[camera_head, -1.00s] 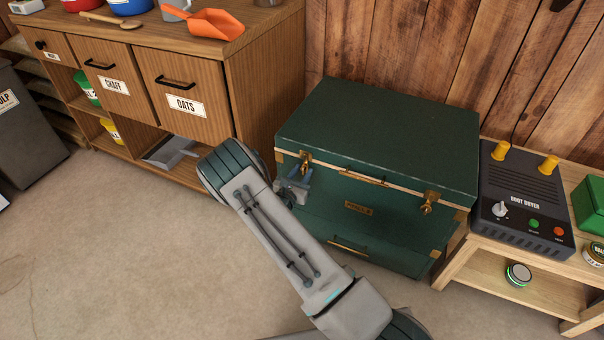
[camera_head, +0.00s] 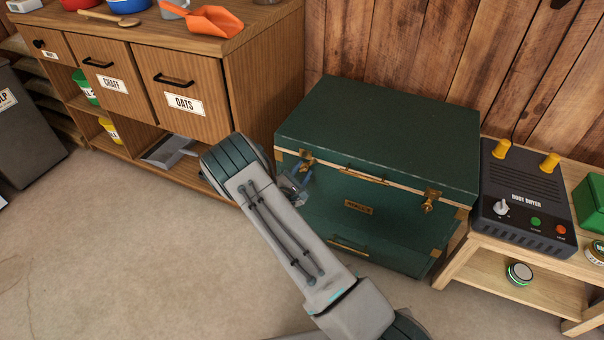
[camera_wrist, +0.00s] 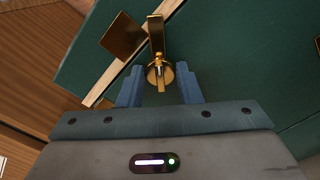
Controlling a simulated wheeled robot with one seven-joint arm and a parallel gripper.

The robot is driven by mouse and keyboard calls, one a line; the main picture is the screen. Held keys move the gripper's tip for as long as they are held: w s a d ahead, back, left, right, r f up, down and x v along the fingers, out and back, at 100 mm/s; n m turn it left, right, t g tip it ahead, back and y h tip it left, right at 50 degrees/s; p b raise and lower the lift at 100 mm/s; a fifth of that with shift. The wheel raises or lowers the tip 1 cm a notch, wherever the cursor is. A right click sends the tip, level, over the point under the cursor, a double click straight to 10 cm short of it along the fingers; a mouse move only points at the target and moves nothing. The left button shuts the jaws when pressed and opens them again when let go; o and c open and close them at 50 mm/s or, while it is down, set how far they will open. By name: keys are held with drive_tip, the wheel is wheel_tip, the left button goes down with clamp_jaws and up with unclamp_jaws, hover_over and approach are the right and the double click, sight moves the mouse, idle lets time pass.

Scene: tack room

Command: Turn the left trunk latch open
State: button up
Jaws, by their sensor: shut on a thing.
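The green trunk (camera_head: 385,135) stands shut against the wood wall. Its left trunk latch (camera_head: 306,157) is brass and sits at the front left, just under the lid edge. The latch also shows in the wrist view (camera_wrist: 157,40), with its turning piece low between my fingers. My gripper (camera_wrist: 159,82) is shut on this latch piece, one blue-grey finger on each side. In the head view my gripper (camera_head: 303,177) is at the trunk's front left, partly hidden by my arm. The right latch (camera_head: 430,200) is brass and free.
A wooden cabinet (camera_head: 265,85) with labelled drawers stands close on the left. A boot dryer (camera_head: 522,200) sits on a low wooden bench (camera_head: 470,258) at right. The floor (camera_head: 110,250) in front is clear.

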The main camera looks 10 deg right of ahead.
drive_tip(key=m+b, duration=0.1)
drive_tip(key=m, duration=0.3)
drive_tip(key=shift+d+f+m+b, duration=0.15)
drive_tip(key=shift+f+m+b, duration=0.05)
drive_tip(key=shift+m+b, duration=0.15)
drive_tip(key=shift+s+m+b, duration=0.1)
drive_tip(key=shift+m+b, duration=1.3)
drive_tip(key=shift+m, duration=1.05)
drive_tip(key=o, duration=1)
drive_tip(key=shift+d, duration=0.1)
drive_tip(key=shift+c, duration=0.2)
drive_tip(key=shift+r, duration=0.1)
drive_tip(key=shift+a, duration=0.2)
